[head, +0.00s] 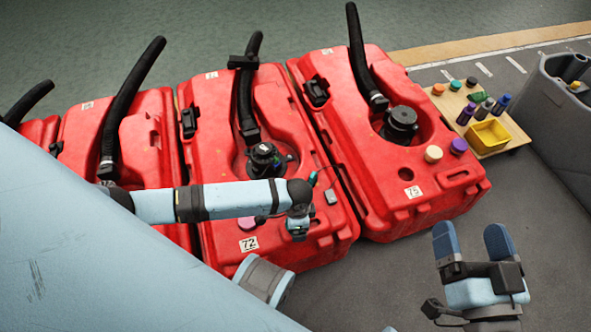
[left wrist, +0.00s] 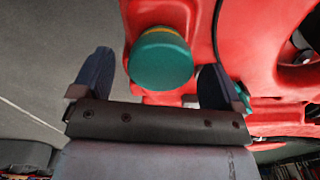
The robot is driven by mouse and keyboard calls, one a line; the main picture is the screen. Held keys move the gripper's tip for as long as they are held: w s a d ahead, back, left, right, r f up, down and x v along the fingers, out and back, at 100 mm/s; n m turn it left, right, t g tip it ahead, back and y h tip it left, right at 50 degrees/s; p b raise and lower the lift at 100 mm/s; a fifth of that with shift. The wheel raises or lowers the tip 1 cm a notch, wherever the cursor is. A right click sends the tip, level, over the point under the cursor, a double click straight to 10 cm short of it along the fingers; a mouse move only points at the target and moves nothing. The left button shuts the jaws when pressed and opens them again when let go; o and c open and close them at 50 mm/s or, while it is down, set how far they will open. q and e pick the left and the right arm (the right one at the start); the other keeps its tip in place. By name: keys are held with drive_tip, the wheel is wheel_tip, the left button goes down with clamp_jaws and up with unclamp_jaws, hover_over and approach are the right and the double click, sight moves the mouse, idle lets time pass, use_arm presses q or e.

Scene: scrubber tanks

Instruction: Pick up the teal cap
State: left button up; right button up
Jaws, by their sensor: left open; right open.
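The teal cap (left wrist: 161,58) is round and sits on a red tank in the left wrist view, with a thin yellow ring at its edge. My left gripper (left wrist: 156,74) is open, with one blue finger on each side of the cap; contact cannot be told. In the head view, my left gripper (head: 298,228) is over the front of the tank labelled 72 (head: 325,225), and I cannot make out the cap there. My right gripper (head: 474,243) is open and empty above the grey floor, to the right of the tanks.
A small board with a yellow bin (head: 488,137), bottles and caps lies behind right. A grey container (head: 565,110) stands far right. Black hoses rise from the tanks.

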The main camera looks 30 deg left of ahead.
use_arm(q)
wheel_tip(320, 180, down, 2)
drive_tip(key=shift+f, duration=0.1)
drive_tip(key=c, duration=1)
